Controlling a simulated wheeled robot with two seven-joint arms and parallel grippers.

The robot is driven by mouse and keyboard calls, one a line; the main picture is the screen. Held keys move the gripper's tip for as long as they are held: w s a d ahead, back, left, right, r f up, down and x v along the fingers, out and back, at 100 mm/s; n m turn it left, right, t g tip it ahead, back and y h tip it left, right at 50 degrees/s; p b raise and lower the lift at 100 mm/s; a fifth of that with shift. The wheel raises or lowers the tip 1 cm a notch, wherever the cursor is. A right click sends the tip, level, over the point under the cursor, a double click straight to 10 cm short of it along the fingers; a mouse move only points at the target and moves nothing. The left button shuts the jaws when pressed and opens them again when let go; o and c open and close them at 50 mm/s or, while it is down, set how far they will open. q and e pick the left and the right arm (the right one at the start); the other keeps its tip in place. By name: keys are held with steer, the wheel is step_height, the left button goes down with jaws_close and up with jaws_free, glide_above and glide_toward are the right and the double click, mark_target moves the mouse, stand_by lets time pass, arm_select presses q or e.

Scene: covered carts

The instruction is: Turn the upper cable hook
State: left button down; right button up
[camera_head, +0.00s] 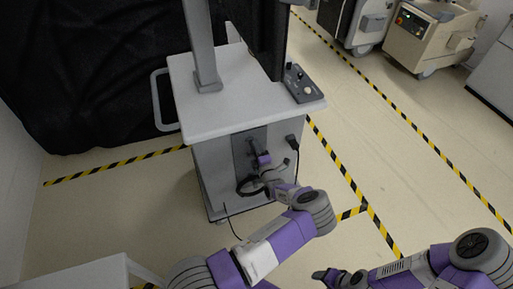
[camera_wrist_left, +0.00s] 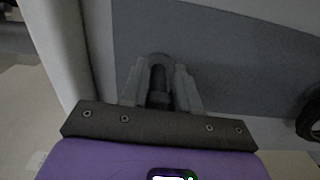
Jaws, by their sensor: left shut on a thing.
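The upper cable hook (camera_wrist_left: 158,78) is a dark, rounded piece on the dark grey panel (camera_head: 241,150) of the cart's side. In the wrist view it sits between the two grey fingers of my left gripper (camera_wrist_left: 160,90), which is shut on it. In the head view my left gripper (camera_head: 257,149) reaches up to the panel, and its own wrist largely hides the hook. My right gripper (camera_head: 328,274) is low at the bottom of the head view, away from the cart; its finger opening cannot be made out.
The grey cart (camera_head: 225,100) carries a post, a dark screen and a control box (camera_head: 300,85). A black cable loop (camera_head: 248,186) hangs below my left gripper, and a black plug (camera_head: 292,141) is at the right.

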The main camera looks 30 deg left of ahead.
arm_select(q)
steer(key=m, duration=0.4)
steer(key=shift+s+f+m, duration=0.1)
steer(key=shift+f+m, duration=0.2)
steer(key=shift+m, duration=0.1)
steer(key=m, duration=0.4)
steer(key=shift+s+a+f+b, duration=0.1)
steer(key=shift+a+f+b, duration=0.1)
steer(key=shift+b, duration=0.15)
steer(key=m, duration=0.5)
steer(key=shift+s+a+f, duration=0.1)
steer(key=shift+s, duration=0.05)
steer(key=shift+s+a+m+b, duration=0.1)
steer(key=shift+m+b, duration=0.35)
steer(key=shift+m, duration=1.45)
steer(key=c, duration=0.9)
jaws_free()
